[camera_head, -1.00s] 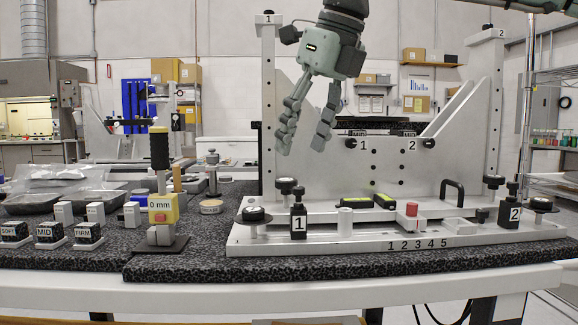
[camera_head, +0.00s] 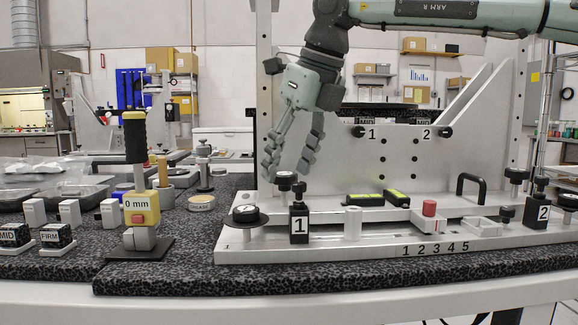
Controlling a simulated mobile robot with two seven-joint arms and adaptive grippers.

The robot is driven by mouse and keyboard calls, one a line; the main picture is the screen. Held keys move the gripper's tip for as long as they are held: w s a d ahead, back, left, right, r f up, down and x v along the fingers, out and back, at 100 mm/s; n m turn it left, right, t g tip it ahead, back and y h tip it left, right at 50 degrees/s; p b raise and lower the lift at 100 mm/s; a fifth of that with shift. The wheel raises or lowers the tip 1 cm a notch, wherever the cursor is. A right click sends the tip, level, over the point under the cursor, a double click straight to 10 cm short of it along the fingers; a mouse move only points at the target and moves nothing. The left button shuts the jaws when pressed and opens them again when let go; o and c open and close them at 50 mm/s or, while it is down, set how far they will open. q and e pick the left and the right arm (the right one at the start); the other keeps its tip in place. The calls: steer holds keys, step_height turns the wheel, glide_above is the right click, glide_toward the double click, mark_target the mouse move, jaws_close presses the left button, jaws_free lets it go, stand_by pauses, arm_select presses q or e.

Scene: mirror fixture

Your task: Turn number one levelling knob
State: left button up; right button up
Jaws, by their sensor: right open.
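A black block marked 1 (camera_head: 299,230) stands at the left front of the pale metal fixture (camera_head: 340,240), with a small black knob (camera_head: 298,187) on top. Behind and left of it is a round black knob with a pale top (camera_head: 285,178). A wide black disc-shaped knob (camera_head: 248,216) sits on the front left corner. I cannot tell which is levelling knob one. My right gripper (camera_head: 287,169) is open, pointing down, with its fingertips either side of the round black knob in the picture; contact is unclear. My left gripper is out of view.
A second black block marked 2 (camera_head: 537,212) stands at the fixture's right. A red button (camera_head: 429,208) and a black handle (camera_head: 471,187) are between.

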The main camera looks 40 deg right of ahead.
steer(key=shift+w+f, duration=0.1)
steer(key=shift+f, duration=0.1)
steer(key=shift+c, duration=0.3)
steer(key=c, duration=1.1)
steer(key=shift+a+m+b, duration=0.1)
steer(key=shift+m+b, duration=0.2)
steer(key=shift+m, duration=0.2)
steer(key=shift+m+h, duration=0.5)
steer(key=shift+m, duration=0.5)
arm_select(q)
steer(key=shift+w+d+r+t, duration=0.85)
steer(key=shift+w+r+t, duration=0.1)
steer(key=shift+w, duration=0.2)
arm_select(e)
steer(key=o, duration=1.2)
steer(key=shift+c, duration=0.2)
